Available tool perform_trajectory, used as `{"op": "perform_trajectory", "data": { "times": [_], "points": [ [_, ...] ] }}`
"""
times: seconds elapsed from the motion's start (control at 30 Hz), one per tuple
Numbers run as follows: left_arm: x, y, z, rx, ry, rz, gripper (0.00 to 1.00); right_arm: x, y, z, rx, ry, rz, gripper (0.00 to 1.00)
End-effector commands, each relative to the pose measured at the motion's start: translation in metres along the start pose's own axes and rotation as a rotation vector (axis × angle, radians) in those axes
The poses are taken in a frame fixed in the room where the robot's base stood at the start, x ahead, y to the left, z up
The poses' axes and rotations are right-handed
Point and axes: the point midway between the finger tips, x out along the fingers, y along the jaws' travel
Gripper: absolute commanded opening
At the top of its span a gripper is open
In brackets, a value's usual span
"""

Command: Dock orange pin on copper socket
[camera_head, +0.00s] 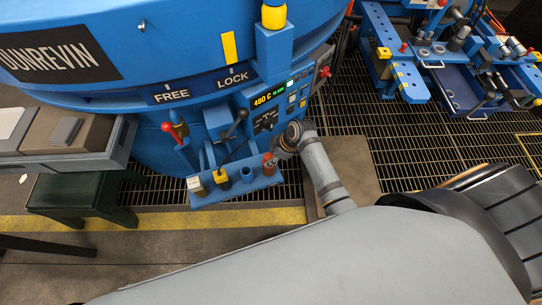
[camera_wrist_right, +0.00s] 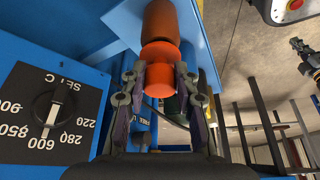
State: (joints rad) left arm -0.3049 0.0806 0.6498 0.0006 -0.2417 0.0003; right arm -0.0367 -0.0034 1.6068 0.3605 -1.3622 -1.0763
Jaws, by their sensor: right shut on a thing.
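In the wrist view the orange pin (camera_wrist_right: 159,80) is between the two fingers of my right gripper (camera_wrist_right: 158,88), which is shut on its bright orange end. A darker copper-brown cylinder (camera_wrist_right: 160,20) is in line with it and looks in contact, but I cannot tell whether it is the copper socket or part of the pin. In the head view my right gripper (camera_head: 283,148) is at the right end of a blue rack (camera_head: 236,191), beside a red-brown upright piece (camera_head: 268,167). How far the pin is seated cannot be seen. My left gripper is not in view.
The rack also holds a yellow-and-black piece (camera_head: 221,176), a tan piece with a pale top (camera_head: 196,187) and an empty-looking blue socket (camera_head: 246,174). Levers (camera_head: 235,124) and the furnace control panel (camera_head: 268,101) stand close behind. A temperature dial (camera_wrist_right: 50,108) is close left in the wrist view.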

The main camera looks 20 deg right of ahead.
Motion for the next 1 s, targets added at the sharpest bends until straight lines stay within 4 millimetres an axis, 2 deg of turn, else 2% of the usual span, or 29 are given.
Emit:
{"op": "perform_trajectory", "data": {
  "times": [0.83, 0.87, 0.9, 1.0],
  "points": [
    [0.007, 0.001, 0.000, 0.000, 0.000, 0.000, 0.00, 0.011, 0.001, 0.005, 0.000, 0.001, 0.001, 0.00],
    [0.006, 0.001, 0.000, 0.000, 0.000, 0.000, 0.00, 0.011, 0.001, 0.004, 0.000, 0.001, 0.002, 0.34],
    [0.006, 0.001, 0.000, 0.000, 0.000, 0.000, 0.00, 0.011, 0.001, 0.004, 0.000, 0.001, 0.001, 0.39],
    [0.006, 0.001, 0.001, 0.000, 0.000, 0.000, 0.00, 0.011, 0.000, 0.004, 0.000, 0.001, 0.001, 0.39]
  ]
}}
